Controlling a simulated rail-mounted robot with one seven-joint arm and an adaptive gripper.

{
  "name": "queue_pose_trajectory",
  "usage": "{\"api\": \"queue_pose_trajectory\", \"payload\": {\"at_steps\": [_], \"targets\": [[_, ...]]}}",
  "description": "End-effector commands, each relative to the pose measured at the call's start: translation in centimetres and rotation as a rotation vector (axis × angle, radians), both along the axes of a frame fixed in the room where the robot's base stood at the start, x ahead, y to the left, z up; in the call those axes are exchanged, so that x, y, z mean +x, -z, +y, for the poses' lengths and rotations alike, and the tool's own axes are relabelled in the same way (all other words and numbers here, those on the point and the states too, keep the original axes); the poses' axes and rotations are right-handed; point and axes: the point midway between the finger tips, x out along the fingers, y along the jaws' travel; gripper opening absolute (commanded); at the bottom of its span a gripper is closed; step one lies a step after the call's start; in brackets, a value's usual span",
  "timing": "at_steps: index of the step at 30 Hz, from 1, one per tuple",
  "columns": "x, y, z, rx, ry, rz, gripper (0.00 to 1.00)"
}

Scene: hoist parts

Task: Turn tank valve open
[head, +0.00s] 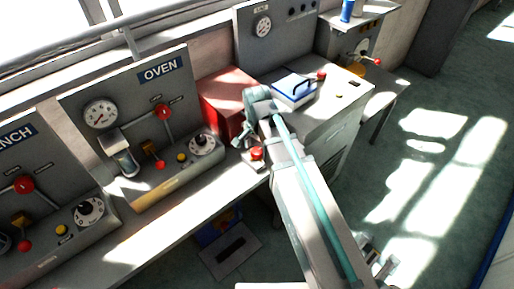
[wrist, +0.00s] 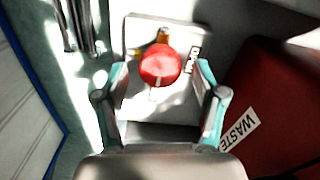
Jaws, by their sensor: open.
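A round red knob (wrist: 160,65) with a brass-coloured fitting behind it sits on a pale plate (wrist: 140,32) with a small label that I cannot read. In the head view a red knob (head: 257,153) shows on a small grey base by the bench edge. My gripper (wrist: 160,74) is open, with one teal finger on each side of the knob in the wrist view. I see gaps between the fingers and the knob. In the head view my gripper (head: 243,137) is beside the red box, partly hidden by my arm. Whether this knob is the tank valve I cannot tell.
A red box (head: 222,101) marked WASTE in the wrist view (wrist: 275,115) stands close beside my gripper. The OVEN panel (head: 150,130) with red levers and dials is to the left. A blue and white case (head: 294,90) lies on the right bench. Floor at right is open.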

Motion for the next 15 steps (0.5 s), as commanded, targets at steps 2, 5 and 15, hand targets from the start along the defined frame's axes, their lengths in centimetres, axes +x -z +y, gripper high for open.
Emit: {"api": "queue_pose_trajectory", "payload": {"at_steps": [2,5,15], "targets": [[-0.02,0.41,-0.01,0.000,0.000,0.000,0.70],[-0.03,0.71,0.00,0.000,0.000,0.000,0.70],[-0.01,0.78,0.00,0.000,0.000,0.000,0.60]]}}
